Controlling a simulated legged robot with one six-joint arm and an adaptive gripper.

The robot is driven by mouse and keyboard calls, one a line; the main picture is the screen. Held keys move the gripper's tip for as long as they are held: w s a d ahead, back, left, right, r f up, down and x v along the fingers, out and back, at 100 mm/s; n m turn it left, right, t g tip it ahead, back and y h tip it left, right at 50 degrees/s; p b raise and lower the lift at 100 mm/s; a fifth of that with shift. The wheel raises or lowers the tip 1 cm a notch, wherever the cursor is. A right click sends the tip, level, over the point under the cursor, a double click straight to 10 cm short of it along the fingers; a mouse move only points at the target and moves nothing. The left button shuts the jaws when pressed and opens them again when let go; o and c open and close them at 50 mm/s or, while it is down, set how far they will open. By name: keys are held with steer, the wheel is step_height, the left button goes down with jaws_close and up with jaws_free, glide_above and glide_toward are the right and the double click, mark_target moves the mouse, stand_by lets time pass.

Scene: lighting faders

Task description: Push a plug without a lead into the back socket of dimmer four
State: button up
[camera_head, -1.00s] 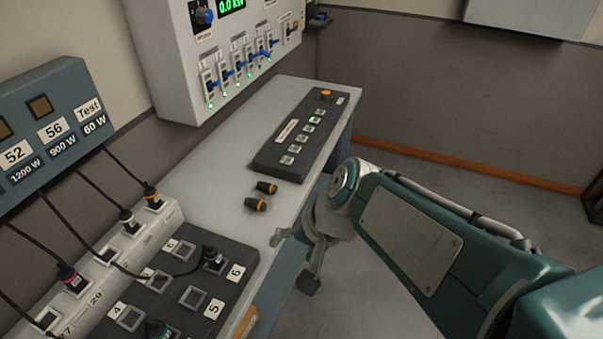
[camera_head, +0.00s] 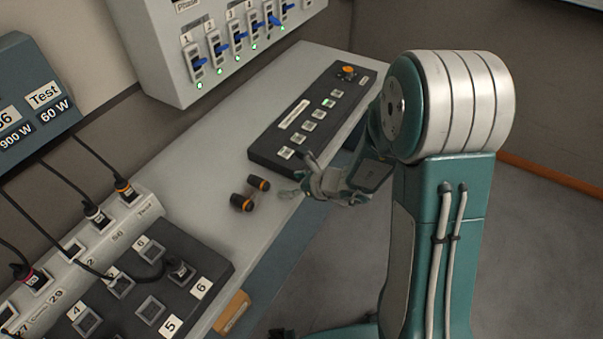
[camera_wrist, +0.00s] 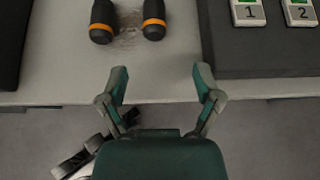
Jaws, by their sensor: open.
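Two loose black plugs with orange rings and no leads lie side by side on the grey bench: a nearer one (camera_head: 242,202) and a farther one (camera_head: 258,183). In the wrist view, the left plug (camera_wrist: 103,20) and right plug (camera_wrist: 154,18) are at the top, beyond my fingertips. My gripper (camera_head: 298,182) is open and empty at the bench's front edge, to the right of the plugs; its spread fingers also show in the wrist view (camera_wrist: 160,78). The dark dimmer block (camera_head: 208,262) is at lower left. Its back socket by label 4 (camera_head: 87,322) looks empty.
A black button panel (camera_head: 312,118) lies behind my gripper. A fader cabinet (camera_head: 172,68) hangs on the wall. A pale socket rail (camera_head: 138,212) carries leads; one black lead crosses to a plug (camera_head: 180,270) in the dimmer block. Bare bench (camera_head: 200,190) surrounds the plugs.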

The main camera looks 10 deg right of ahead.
mark_target(263, 182)
steer(key=a, duration=0.1)
steer(key=w+a+f, duration=0.1)
steer(key=a, duration=0.1)
steer(key=a+f, duration=0.1)
steer(key=shift+w+a, duration=0.15)
steer(key=shift+w, duration=0.15)
steer(key=shift+w+a+f, duration=0.25)
steer(key=shift+w+f, duration=0.25)
steer(key=shift+w, duration=0.05)
steer(key=shift+w+a+f, duration=0.2)
steer(key=shift+w+f, duration=0.3)
steer(key=shift+w+a+f, duration=0.2)
steer(key=shift+a, duration=0.05)
steer(key=shift+w+a+f, duration=0.1)
steer(key=shift+a+f, duration=0.05)
steer(key=shift+a, duration=0.3)
steer(key=shift+w+a+f, duration=0.1)
steer(key=shift+a+f, duration=0.05)
steer(key=shift+a, duration=0.3)
steer(key=shift+d, duration=0.45)
steer(key=c, duration=1.1)
steer(key=shift+a+r, duration=0.3)
steer(key=shift+r, duration=0.4)
steer(key=shift+c, duration=0.2)
steer(key=shift+d+r, duration=0.15)
steer(key=shift+r, duration=1.7)
